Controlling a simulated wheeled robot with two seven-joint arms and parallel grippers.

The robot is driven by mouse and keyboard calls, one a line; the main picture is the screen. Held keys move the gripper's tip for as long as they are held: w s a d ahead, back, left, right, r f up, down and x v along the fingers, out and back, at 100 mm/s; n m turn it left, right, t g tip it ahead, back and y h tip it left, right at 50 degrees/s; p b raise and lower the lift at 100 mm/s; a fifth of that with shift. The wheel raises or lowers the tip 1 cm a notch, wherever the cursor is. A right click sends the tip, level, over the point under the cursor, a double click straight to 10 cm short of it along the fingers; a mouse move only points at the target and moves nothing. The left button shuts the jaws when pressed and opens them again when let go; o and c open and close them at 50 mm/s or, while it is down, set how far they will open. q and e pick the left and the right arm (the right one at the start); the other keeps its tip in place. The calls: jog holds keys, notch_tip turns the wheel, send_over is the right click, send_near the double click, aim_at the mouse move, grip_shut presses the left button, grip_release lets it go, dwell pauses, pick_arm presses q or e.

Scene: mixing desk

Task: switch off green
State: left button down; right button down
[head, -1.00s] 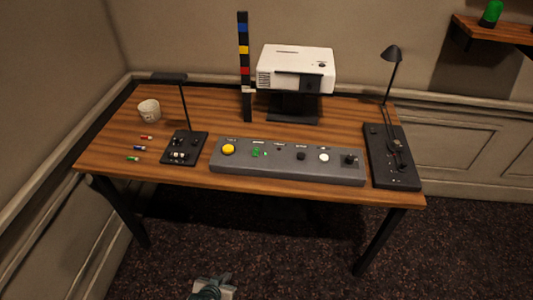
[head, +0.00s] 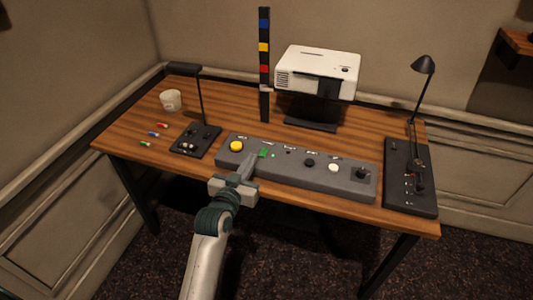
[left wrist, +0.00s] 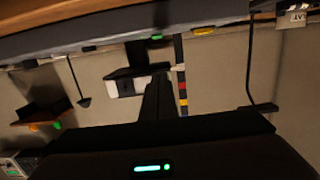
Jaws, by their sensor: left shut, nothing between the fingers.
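The grey control panel (head: 310,178) lies along the front of the desk, with a row of buttons and knobs. Its green switch (head: 262,152) has a small green light (head: 273,155) beside it; both look bright green. My left gripper (head: 248,162) is shut and empty, with its tips at the panel just in front of the green switch; I cannot tell whether they touch. In the left wrist view the shut fingers (left wrist: 158,85) point toward a green spot (left wrist: 157,37) on the panel's edge. My right gripper is not in view.
A yellow button (head: 236,146) is left of the green switch. Black (head: 309,163) and white (head: 333,168) knobs are to the right. Lamps on black bases (head: 195,141) (head: 410,180) flank the panel. A projector (head: 318,73), a striped post (head: 264,60) and a cup (head: 170,100) stand behind.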

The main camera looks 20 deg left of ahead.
aim_at(262, 158)
pick_arm(q)
jog(key=shift+a, duration=0.15)
jog(key=shift+w, duration=0.1)
